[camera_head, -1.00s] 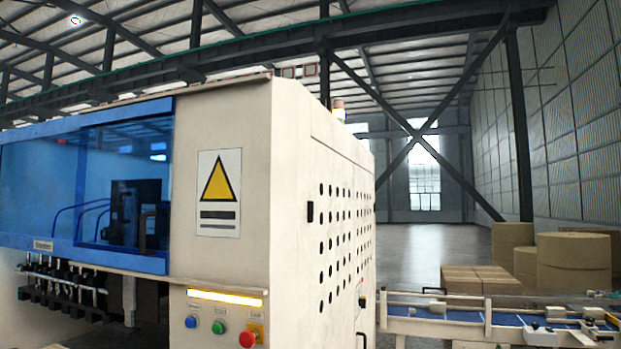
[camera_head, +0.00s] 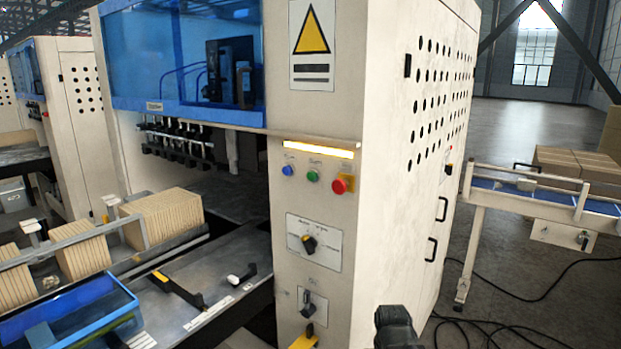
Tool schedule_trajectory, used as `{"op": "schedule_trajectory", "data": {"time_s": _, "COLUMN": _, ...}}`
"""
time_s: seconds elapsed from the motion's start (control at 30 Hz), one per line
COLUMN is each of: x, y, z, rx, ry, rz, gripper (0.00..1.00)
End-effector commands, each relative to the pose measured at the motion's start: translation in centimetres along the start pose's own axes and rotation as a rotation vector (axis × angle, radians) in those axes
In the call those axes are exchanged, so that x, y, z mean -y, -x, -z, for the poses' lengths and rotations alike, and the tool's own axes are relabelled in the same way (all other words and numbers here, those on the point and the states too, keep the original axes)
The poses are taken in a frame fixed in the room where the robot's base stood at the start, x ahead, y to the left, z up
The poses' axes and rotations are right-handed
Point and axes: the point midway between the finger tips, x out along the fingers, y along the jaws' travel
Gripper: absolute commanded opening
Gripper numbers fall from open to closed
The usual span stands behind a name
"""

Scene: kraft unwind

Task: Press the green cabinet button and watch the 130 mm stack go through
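The green button (camera_head: 312,176) is on the front panel of the cream cabinet (camera_head: 375,150), between a blue button (camera_head: 287,170) and a red mushroom button on a yellow base (camera_head: 341,184). A lit yellow-white strip (camera_head: 318,149) runs above them. Stacks of kraft-coloured sheets (camera_head: 165,215) stand upright on the infeed at the left; I cannot tell which one is 130 mm. A dark part, probably of my arm, rises at the bottom edge right of the panel. My gripper's fingers are not visible.
Below the buttons are a rotary selector (camera_head: 309,243) and a lower switch (camera_head: 307,303). A blue-framed tray (camera_head: 70,315) is at the lower left. A blue conveyor (camera_head: 545,192) stands at the right, with cables (camera_head: 500,320) on the floor under it.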

Motion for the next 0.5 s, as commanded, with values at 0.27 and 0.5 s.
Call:
{"op": "schedule_trajectory", "data": {"time_s": 0.27, "x": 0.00, "y": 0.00, "z": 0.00, "rx": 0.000, "ry": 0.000, "rz": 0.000, "gripper": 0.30}}
{"op": "schedule_trajectory", "data": {"time_s": 0.5, "x": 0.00, "y": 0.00, "z": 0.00, "rx": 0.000, "ry": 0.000, "rz": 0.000, "gripper": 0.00}}
